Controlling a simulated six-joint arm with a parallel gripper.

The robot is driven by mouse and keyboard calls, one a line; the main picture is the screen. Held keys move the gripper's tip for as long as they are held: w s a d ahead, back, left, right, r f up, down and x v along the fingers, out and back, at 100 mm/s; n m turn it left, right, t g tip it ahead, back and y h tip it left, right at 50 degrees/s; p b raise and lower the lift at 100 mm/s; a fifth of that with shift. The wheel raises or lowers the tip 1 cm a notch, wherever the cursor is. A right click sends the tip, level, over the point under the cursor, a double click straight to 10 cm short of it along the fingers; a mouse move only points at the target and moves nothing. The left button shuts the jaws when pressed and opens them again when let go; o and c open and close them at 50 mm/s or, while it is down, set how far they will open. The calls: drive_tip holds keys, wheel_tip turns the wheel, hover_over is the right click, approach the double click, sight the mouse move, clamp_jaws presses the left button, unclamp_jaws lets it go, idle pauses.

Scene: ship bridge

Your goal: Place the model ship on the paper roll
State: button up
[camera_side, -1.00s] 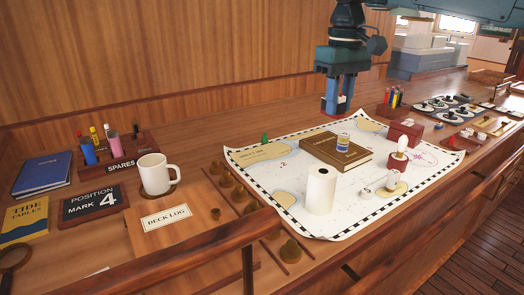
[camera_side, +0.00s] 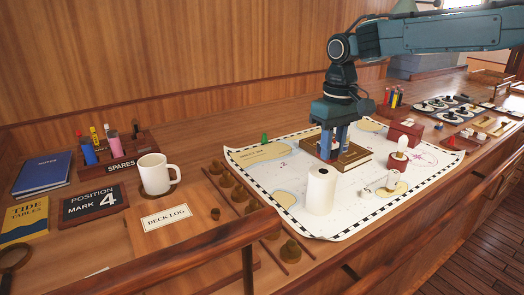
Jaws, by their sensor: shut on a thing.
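The paper roll (camera_side: 320,192) is a white cylinder standing upright on the chart, left of the brown book.
The brown book (camera_side: 357,158) lies close behind the roll on the chart (camera_side: 285,178). A red box (camera_side: 405,132), a white-topped stand (camera_side: 399,157) and a clear glass piece (camera_side: 391,182) stand to the right. A white mug (camera_side: 155,174) is at left.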

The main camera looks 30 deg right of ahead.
sight(331, 160)
drive_tip(key=shift+f, duration=1.85)
drive_tip(key=shift+f, duration=0.1)
drive_tip(key=o, duration=1)
wheel_tip(331, 160, up, 12)
drive_tip(key=shift+f, duration=0.25)
drive_tip(key=shift+r, duration=0.4)
drive_tip(key=shift+s, duration=0.1)
